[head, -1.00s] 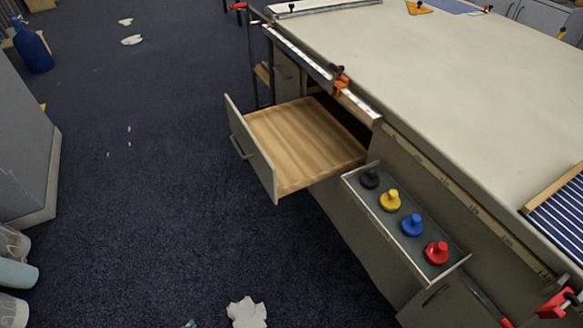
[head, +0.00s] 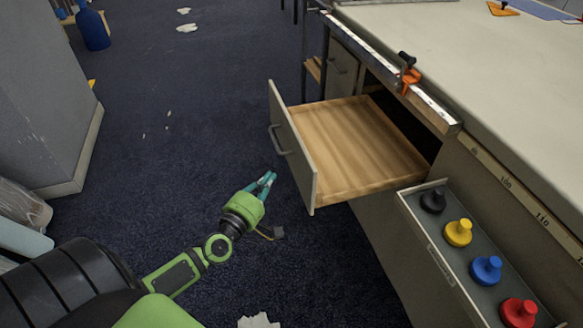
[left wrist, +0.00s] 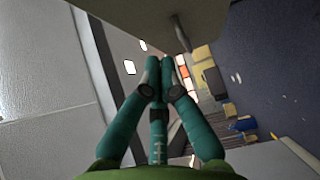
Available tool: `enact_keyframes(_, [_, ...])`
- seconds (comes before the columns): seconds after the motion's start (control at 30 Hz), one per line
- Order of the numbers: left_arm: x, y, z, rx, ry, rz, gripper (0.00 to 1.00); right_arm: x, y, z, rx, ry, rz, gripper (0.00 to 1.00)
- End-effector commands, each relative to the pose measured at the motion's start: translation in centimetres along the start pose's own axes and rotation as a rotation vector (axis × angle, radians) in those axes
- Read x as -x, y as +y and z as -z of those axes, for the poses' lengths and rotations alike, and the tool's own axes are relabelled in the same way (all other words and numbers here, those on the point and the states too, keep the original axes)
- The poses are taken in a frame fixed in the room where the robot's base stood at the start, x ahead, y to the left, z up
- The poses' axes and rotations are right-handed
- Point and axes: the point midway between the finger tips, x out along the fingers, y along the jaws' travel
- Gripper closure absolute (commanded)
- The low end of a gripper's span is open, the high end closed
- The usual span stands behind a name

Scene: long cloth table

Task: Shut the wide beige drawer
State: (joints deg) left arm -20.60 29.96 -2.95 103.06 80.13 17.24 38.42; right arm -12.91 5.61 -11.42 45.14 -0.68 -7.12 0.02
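The wide beige drawer (head: 302,160) stands pulled well out of the cabinet under the long table, with its wooden inside empty. Its front panel carries a grey bar handle and faces left. My left gripper (head: 268,179) is in front of the panel, to the left of and below it in the head view, apart from it and empty. Its teal fingertips are drawn together in the left wrist view (left wrist: 160,68). A beige panel with a dark handle, seemingly the drawer front, shows at the top of that view. My right gripper is not in view.
A narrow open drawer (head: 447,262) with black, yellow, blue and red knobbed pieces juts out at right. An orange clamp (head: 408,78) sits on the table edge (head: 455,127) above. A grey cabinet (head: 55,120) stands at left. Dark carpet between is mostly clear, with white scraps.

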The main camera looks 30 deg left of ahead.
Motion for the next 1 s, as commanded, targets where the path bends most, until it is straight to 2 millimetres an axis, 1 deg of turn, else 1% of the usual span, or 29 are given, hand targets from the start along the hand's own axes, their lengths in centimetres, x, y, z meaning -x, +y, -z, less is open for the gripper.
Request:
enact_keyframes(0.03, [-1.2, 0.2, 0.0, 0.001, 0.001, -0.004, 1.0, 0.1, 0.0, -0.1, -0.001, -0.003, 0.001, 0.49])
enact_keyframes(0.17, [-3.7, 0.1, 0.0, 0.0, 0.0, -0.003, 1.0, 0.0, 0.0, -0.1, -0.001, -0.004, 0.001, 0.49])
enact_keyframes(0.2, [-4.3, 0.2, -0.4, 0.002, 0.0, -0.002, 1.0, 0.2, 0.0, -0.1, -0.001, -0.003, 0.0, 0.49])
enact_keyframes(0.3, [-5.2, 0.2, -1.6, 0.002, -0.001, 0.0, 1.0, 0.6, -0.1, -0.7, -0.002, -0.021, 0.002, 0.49])
enact_keyframes(0.4, [-6.0, 0.0, -2.3, 0.0, 0.0, 0.001, 1.0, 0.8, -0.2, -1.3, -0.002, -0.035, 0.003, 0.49])
enact_keyframes(0.5, [-6.3, 0.0, -2.7, -0.001, 0.0, 0.001, 1.0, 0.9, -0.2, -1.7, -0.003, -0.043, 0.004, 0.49])
enact_keyframes(0.7, [-6.5, -0.1, -2.9, -0.003, 0.0, 0.002, 1.0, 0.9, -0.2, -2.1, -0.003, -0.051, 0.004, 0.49])
enact_keyframes(1.0, [-6.8, 0.0, -3.2, -0.001, 0.0, 0.001, 1.0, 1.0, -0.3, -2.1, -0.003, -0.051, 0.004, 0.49])
